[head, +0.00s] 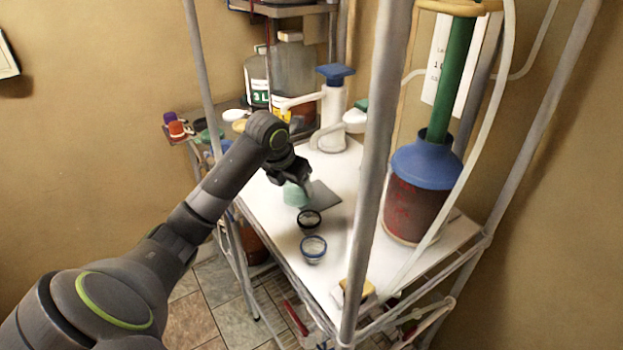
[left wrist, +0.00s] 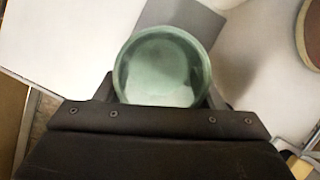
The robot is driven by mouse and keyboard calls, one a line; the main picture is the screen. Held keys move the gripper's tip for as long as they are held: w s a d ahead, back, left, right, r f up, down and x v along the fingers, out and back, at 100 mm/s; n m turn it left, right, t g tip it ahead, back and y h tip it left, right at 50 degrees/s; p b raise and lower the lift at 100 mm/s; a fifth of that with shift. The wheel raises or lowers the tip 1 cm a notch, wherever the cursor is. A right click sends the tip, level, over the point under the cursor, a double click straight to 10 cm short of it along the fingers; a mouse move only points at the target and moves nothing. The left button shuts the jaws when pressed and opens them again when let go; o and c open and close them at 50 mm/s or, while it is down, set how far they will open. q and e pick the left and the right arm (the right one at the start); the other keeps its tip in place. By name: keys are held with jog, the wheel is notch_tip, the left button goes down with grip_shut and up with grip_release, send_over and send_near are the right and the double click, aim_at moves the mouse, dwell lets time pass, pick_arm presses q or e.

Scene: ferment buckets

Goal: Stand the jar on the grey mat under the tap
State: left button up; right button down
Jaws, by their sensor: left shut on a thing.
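The jar is a pale green glass one (head: 294,195), held by my left gripper (head: 296,182), which is shut on it. In the left wrist view the jar (left wrist: 163,72) shows its round open mouth, between the fingers (left wrist: 160,98). The grey mat (head: 323,197) lies on the white table, and the jar overlaps its left edge in the head view. The mat (left wrist: 190,16) shows beyond the jar in the left wrist view. I cannot tell whether the jar touches the table. A white dispenser with a blue top and a spout (head: 333,112) stands behind the mat. My right gripper is not in view.
Two small round containers, one black-rimmed (head: 309,219) and one blue-rimmed (head: 313,248), stand in front of the mat. A large blue-topped bucket (head: 416,200) stands right. A grey post (head: 376,150) rises at the table's front. Large bottles (head: 290,75) stand at the back.

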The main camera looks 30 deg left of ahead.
pick_arm(q)
jog(key=w, duration=0.1)
jog(key=w+d, duration=0.1)
jog(key=w, duration=0.1)
jog(key=w+d, duration=0.1)
jog(key=shift+w+r+p, duration=0.15)
jog(key=shift+w+p, duration=0.1)
jog(key=shift+p, duration=0.15)
jog(key=shift+w+f, duration=0.1)
jog(key=shift+f, duration=0.45)
jog(key=shift+f+p, duration=0.3)
jog(key=shift+a, duration=0.1)
jog(key=shift+f, duration=0.15)
jog(key=o, duration=1.1)
